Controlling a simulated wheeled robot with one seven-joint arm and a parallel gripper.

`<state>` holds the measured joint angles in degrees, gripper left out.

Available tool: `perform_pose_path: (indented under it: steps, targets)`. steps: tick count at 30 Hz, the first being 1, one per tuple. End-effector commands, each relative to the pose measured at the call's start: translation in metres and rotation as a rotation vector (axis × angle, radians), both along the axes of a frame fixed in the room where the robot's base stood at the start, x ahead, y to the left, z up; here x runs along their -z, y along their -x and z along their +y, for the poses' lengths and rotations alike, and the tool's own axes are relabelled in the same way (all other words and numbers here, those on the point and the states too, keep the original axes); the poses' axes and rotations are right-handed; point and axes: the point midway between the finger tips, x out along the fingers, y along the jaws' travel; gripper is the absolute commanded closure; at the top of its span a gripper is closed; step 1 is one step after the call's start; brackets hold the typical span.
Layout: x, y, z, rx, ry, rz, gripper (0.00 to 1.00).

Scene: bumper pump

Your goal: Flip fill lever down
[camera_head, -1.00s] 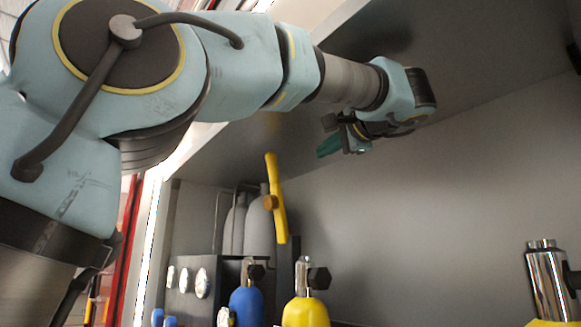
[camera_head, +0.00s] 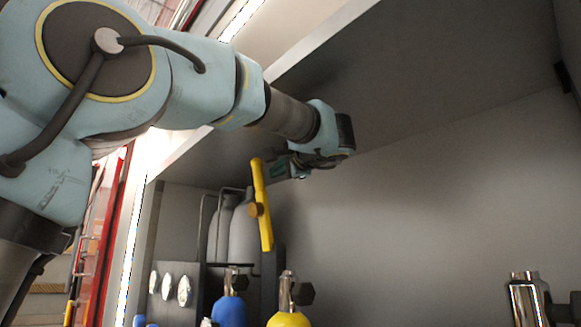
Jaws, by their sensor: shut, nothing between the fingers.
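The yellow lever (camera_head: 263,208) stands nearly upright, tilted slightly, on a brown pivot left of the middle of the head view. I take it for the fill lever. My gripper (camera_head: 277,171) is shut and empty, with its greenish fingers pointing left at the upper part of the lever. The lever partly covers the fingertips in this view. I cannot tell whether they touch it or are behind it.
Grey cylinders (camera_head: 241,235) stand behind the lever. A chrome cylinder (camera_head: 525,303) stands at lower right. The grey wall on the right is clear.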

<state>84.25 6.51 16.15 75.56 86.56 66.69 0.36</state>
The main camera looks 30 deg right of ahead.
Motion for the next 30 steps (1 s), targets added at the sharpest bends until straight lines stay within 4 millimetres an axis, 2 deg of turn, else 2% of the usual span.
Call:
perform_pose_path:
  steps: [30]
  targets:
    - [0.004,0.001,0.019,0.001,0.065,-0.013,1.0]
